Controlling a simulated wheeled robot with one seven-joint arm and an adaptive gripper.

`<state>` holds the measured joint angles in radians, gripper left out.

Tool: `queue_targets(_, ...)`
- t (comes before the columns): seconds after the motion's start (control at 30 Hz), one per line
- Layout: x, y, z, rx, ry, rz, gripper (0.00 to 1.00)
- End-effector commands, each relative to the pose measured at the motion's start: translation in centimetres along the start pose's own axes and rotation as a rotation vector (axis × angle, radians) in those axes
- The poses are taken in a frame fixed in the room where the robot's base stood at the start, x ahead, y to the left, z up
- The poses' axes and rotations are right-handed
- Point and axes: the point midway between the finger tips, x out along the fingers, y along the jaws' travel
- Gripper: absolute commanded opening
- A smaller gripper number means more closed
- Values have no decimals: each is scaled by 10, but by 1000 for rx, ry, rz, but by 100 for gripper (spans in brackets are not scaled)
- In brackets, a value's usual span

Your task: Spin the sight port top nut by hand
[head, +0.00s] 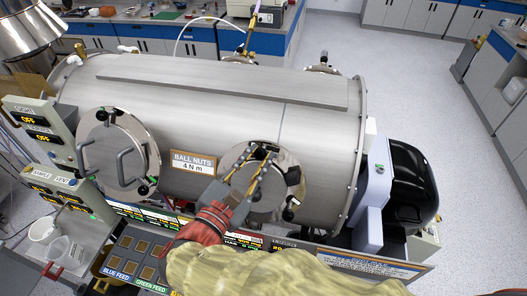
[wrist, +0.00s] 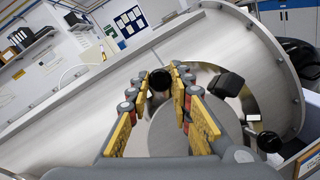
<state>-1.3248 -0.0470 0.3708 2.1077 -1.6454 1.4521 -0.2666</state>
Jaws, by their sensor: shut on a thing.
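The sight port (head: 290,176) is a round steel flange on the right front of the big steel chamber (head: 215,120). It also shows in the wrist view (wrist: 180,132). My gripper (head: 264,150) reaches up across the port to its top edge. In the wrist view my gripper (wrist: 160,84) has its yellow-sided fingers on both sides of the black top nut (wrist: 159,79), shut on it. In the head view the fingers mostly hide this nut. Another black ball nut (head: 289,214) sits at the port's lower right, clear of my gripper.
A second port (head: 118,150) with handles is at the left of the chamber. A sign (head: 192,163) reads "BALL NUTS 4 N m". Control boxes (head: 40,125) stand at far left. A black and pale-blue unit (head: 400,185) stands right of the chamber. Open floor lies beyond it.

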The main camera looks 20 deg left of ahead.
Motion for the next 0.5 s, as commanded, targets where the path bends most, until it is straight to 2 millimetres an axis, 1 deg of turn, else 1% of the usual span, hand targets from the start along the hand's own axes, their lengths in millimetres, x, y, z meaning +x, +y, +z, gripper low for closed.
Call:
queue_targets(0.03,0,0,-4,42,0,-20,0)
queue_targets(0.5,1,3,-2,439,0,-228,0)
